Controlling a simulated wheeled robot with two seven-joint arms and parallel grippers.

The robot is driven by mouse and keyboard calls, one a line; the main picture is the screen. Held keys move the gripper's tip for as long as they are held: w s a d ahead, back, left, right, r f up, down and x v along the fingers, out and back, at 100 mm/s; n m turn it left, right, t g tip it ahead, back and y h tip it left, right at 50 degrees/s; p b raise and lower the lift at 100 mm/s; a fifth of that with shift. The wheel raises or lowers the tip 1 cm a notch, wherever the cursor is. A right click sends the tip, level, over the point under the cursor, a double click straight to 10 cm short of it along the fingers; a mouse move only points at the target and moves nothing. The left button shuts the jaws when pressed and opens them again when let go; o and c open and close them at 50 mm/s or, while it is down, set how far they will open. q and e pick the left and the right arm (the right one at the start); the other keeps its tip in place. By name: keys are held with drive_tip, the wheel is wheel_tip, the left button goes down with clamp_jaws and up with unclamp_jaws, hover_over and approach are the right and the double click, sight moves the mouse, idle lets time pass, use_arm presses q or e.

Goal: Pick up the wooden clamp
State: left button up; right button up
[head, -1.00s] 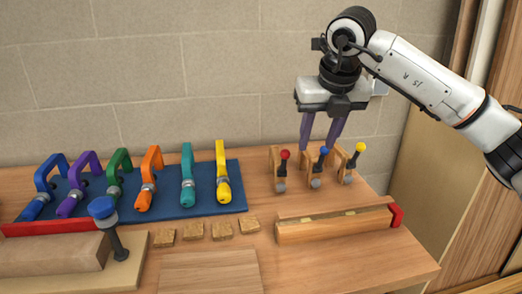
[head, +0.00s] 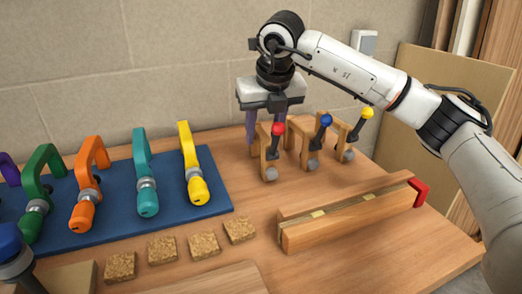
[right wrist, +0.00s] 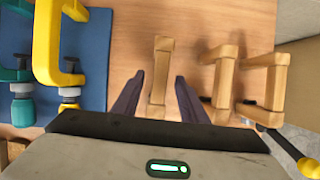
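Three wooden clamps stand in a row at the back right of the bench in the head view. One has a red knob (head: 278,129), one a blue knob (head: 326,120) and one a yellow knob (head: 367,113). My right gripper (head: 266,120) is at the red-knobbed wooden clamp (head: 265,155), its purple fingers reaching down by the clamp's top. In the right wrist view the open fingers (right wrist: 159,80) lie either side of this clamp (right wrist: 161,58), with gaps showing. Its lower part is hidden by the gripper body there.
The other two wooden clamps (right wrist: 225,75) stand close on the right. A blue mat (head: 216,198) with several coloured clamps lies left. Several cork pads (head: 203,246) and a wooden lamination with a red end piece (head: 340,217) lie in front. A wall stands behind.

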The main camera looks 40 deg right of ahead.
drive_tip(key=shift+x, duration=3.15)
drive_tip(key=shift+s, duration=0.1)
clamp_jaws()
